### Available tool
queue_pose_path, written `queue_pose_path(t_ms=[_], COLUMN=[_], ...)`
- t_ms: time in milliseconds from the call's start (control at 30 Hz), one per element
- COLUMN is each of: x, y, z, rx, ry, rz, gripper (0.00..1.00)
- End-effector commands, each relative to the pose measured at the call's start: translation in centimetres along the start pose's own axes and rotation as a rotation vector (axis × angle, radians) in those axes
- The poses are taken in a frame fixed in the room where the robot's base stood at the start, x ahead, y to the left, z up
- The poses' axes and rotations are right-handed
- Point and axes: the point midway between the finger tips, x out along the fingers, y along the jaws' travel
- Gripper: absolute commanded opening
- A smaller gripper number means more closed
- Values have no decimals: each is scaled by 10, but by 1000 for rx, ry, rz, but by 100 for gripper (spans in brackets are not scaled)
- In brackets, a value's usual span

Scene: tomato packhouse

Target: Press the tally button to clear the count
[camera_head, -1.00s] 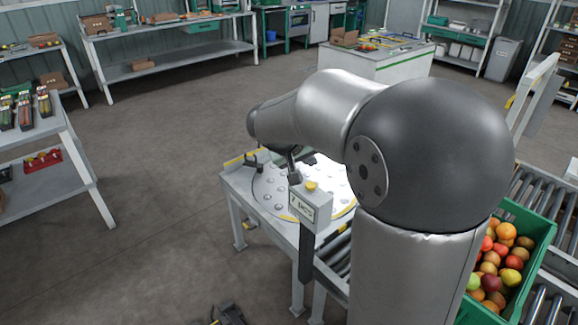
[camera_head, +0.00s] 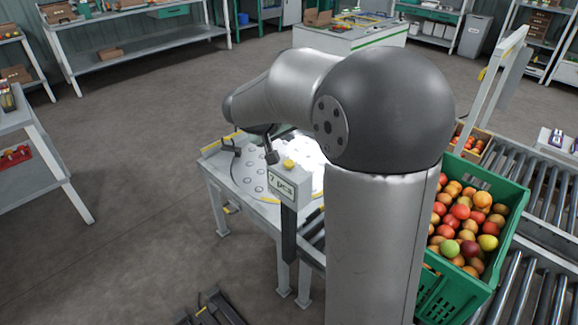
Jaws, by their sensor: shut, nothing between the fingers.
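The tally box (camera_head: 290,186) is a pale box on a dark post at the front of the white round table. Its face reads "7 pcs". A yellow button (camera_head: 289,164) sits on its top. My gripper (camera_head: 272,158) shows as a narrow dark shape below my arm, just left of the button and close to its height in the picture. It is shut and empty. A small gap shows between gripper and button; I cannot tell the distance in depth. My arm hides part of the gripper.
The round plate (camera_head: 247,182) on the table has several pale round marks, and a dark hook-shaped fitting (camera_head: 231,147) stands at its left. A green crate (camera_head: 505,235) of mixed fruit stands at right by roller conveyors (camera_head: 550,205).

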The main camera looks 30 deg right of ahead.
Motion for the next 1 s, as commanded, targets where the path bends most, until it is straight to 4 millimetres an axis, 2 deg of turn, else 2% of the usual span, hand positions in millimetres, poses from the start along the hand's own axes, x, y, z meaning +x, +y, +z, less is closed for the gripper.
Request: queue_pose_path(t_ms=[33, 200, 333, 1000], x=[9, 27, 36, 38], y=[-6, -20, -26, -27], z=[7, 20, 26, 27], rx=[-2, -1, 1, 0], ry=[-2, 1, 1, 0], rz=[0, 0, -1, 0], gripper=[0, 0, 0, 0])
